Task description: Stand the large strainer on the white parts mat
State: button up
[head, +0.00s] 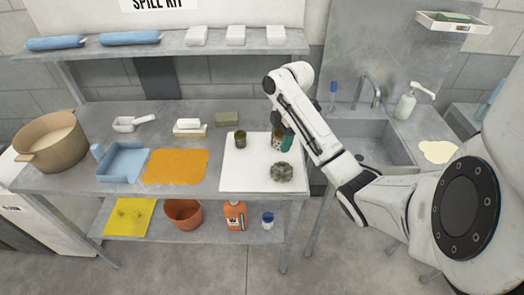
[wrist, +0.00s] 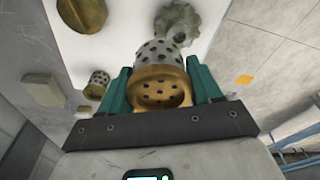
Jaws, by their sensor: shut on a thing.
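My gripper (head: 282,142) has teal fingers shut on the large strainer (head: 277,138), a perforated metal cylinder with a brass-coloured collar. In the wrist view the large strainer (wrist: 160,72) sits between the fingers, collar end towards the camera. It is over the back right part of the white parts mat (head: 237,173) and looks roughly upright. I cannot tell whether its lower end touches the mat.
A grey toothed part (head: 282,172) lies on the mat in front of the held strainer. A brass-coloured piece (wrist: 82,14) shows in the wrist view. A grey-green block (head: 227,118) is behind the mat, an orange sheet (head: 175,167) left, a sink (head: 360,150) right. The mat's front left is clear.

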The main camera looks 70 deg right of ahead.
jog(key=shift+w+d+f+b, duration=0.1)
jog(key=shift+w+f+b, duration=0.3)
jog(key=shift+w, duration=0.5)
jog(key=b, duration=0.6)
send_near(261, 159)
jog(key=shift+s+a+f, duration=0.5)
jog(key=shift+f, duration=0.05)
jog(key=shift+w+d+f, duration=0.1)
jog(key=shift+w, duration=0.15)
jog(key=shift+w+f, duration=0.4)
jog(key=shift+f, duration=0.05)
jog(key=shift+w+d+f+p, duration=0.15)
jog(key=shift+f+p, duration=0.4)
jog(key=shift+f, duration=1.2)
jog(key=shift+f, duration=0.1)
jog(key=o, duration=1.2)
